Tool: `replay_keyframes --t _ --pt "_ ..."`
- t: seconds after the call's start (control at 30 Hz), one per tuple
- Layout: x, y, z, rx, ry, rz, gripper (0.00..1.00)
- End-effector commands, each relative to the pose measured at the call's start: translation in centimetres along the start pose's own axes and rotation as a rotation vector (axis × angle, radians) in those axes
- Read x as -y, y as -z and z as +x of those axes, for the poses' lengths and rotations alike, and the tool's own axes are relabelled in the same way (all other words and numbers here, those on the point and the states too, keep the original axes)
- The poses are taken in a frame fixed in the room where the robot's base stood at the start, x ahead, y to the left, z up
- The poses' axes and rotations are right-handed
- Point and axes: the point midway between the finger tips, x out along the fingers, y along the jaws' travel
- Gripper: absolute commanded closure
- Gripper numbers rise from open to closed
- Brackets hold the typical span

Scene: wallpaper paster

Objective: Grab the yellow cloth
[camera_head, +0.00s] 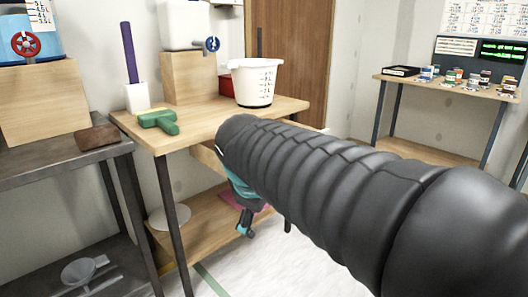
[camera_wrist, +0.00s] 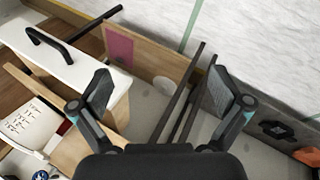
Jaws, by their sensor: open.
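I cannot clearly make out a yellow cloth in either view. A small yellow patch (camera_head: 138,111) shows beside the green-handled tool on the wooden table in the head view; I cannot tell whether it is cloth. My gripper (camera_wrist: 162,94) is open and empty in the wrist view, with its two fingers wide apart. In the head view my gripper (camera_head: 245,222) is partly hidden behind my dark arm, low in front of the table. A pink flat piece (camera_wrist: 119,46) lies on the lower shelf.
The wooden table (camera_head: 207,118) bears a white bucket (camera_head: 254,84) and the green-handled tool (camera_head: 158,121). A grey bench (camera_head: 50,152) with a brown block (camera_head: 98,137) stands at left. A drawer with a black handle (camera_wrist: 48,43) is near my gripper. Pale floor lies beyond.

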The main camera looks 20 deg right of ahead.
Motion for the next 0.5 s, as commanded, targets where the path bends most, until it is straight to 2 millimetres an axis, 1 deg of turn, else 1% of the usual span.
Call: replay_keyframes --t 0.03,0.1,0.17,0.2,0.4,0.5 --pt "-1.7 1.4 0.8 0.033 -0.026 -0.087 0.0" --pt "-4.1 3.1 1.3 0.079 -0.066 -0.212 0.0" --pt "-6.0 4.7 1.9 0.122 -0.098 -0.318 0.0" --pt "-7.3 5.7 2.3 0.152 -0.118 -0.388 0.0" --pt "-13.1 11.2 4.9 0.322 -0.204 -0.725 0.0" --pt "-15.6 13.8 6.2 0.415 -0.237 -0.879 0.0"
